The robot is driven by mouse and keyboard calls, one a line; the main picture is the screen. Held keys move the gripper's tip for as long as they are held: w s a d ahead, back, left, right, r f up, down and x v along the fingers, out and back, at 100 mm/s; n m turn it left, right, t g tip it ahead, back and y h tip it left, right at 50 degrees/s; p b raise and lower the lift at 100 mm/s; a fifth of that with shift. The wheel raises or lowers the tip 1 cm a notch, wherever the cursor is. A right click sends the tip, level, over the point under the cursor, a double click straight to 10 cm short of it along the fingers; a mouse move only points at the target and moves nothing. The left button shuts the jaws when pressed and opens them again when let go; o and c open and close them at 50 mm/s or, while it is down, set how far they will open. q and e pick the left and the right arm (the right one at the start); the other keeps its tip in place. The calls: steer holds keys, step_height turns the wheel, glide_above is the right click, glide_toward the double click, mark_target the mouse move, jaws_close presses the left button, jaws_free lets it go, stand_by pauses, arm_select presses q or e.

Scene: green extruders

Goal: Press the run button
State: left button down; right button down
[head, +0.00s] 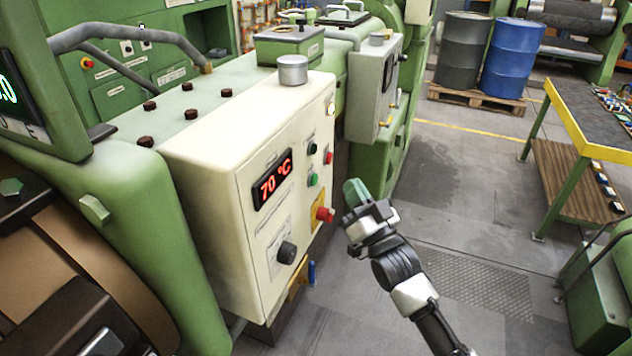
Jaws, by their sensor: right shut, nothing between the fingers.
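The cream control box (215,190) stands on the green extruder, its panel facing right. The panel has a red display (272,179) reading 70 °C. A green button (313,179) sits right of the display, with a black button (311,149) above it and a small red button (328,157) to the right. A red emergency knob (325,214) on a yellow plate and a black dial (287,252) are lower down. I cannot read which button is labelled run. My right gripper (356,192) is shut and empty, in front of the panel's right side, apart from the buttons. My left gripper is not in view.
A grey box (377,90) juts out behind the panel. A green workbench (565,150) stands at the right. Drums (513,58) stand on a pallet (478,97) at the back. The floor between the machine and the bench is clear.

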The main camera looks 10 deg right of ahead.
steer(key=shift+w+a+b, duration=0.2)
steer(key=shift+w+a, duration=0.4)
steer(key=shift+a, duration=0.3)
steer(key=shift+w+a+b, duration=0.15)
steer(key=shift+w+a, duration=0.4)
steer(key=shift+a, duration=0.3)
steer(key=shift+w+a, duration=0.1)
steer(key=shift+a, duration=0.05)
stand_by(0.7)
steer(key=shift+w+a, duration=0.15)
steer(key=shift+a, duration=0.1)
steer(key=shift+w+a, duration=0.2)
steer(key=shift+a, duration=0.05)
stand_by(0.7)
stand_by(0.4)
steer(key=shift+s+d, duration=0.45)
steer(key=shift+d, duration=0.2)
steer(key=shift+s+d+p, duration=0.35)
steer(key=shift+s+d, duration=0.35)
steer(key=shift+d, duration=0.35)
steer(key=shift+s+d+p, duration=0.35)
steer(key=shift+s+d, duration=0.35)
steer(key=shift+d, duration=0.3)
